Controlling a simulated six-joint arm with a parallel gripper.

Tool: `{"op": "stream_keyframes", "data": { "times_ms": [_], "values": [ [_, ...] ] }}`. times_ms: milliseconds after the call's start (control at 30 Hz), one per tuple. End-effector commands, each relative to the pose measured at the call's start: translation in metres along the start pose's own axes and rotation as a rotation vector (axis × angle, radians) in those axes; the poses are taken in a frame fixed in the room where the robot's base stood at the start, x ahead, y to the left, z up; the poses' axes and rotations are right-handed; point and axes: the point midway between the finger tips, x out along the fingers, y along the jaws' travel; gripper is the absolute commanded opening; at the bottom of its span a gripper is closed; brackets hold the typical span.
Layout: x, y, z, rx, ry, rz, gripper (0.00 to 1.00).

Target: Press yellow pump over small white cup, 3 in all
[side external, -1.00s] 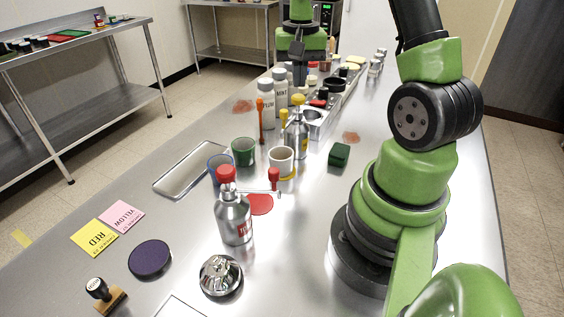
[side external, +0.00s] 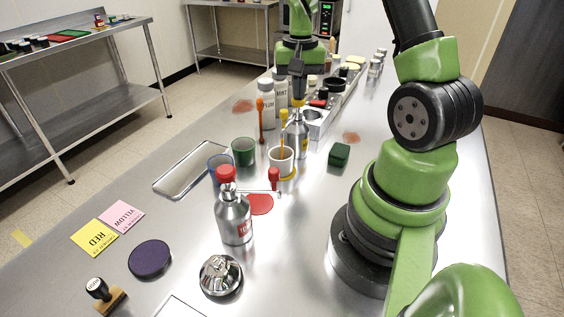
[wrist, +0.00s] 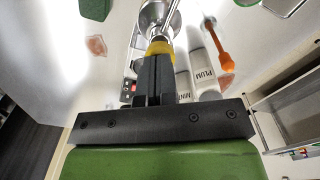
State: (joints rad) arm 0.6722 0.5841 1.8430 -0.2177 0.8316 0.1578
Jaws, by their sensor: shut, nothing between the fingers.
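The steel bottle with the yellow pump (side external: 297,140) stands upright mid-table. In the wrist view its yellow pump head (wrist: 159,47) is right at my fingertips. My gripper (side external: 298,96) is above the bottle, fingers shut and empty, appearing to press on the pump head; it mostly hides the head in the side view. The small white cup (side external: 281,160) stands on a yellow ring just in front of the bottle, under the spout. A yellow streak (side external: 284,130) runs from the spout down towards the cup. The cup's inside is too small to judge.
A red-capped steel bottle (side external: 233,215) stands nearer the camera, with a red patch (side external: 261,204) beside it. A green cup (side external: 243,152), a blue cup and an orange tool (side external: 260,120) are to the left. A dark green block (side external: 339,155) is to the right.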

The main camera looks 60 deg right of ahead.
Motion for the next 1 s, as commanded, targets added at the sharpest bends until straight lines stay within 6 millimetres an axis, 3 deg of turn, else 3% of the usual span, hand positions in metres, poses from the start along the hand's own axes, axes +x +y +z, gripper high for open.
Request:
{"op": "stream_keyframes", "data": {
  "times_ms": [467, 1000],
  "values": [
    [0.008, 0.000, 0.000, 0.000, 0.000, 0.000, 0.00],
    [-0.023, 0.000, -0.001, -0.001, 0.002, 0.000, 0.00]
  ]
}}
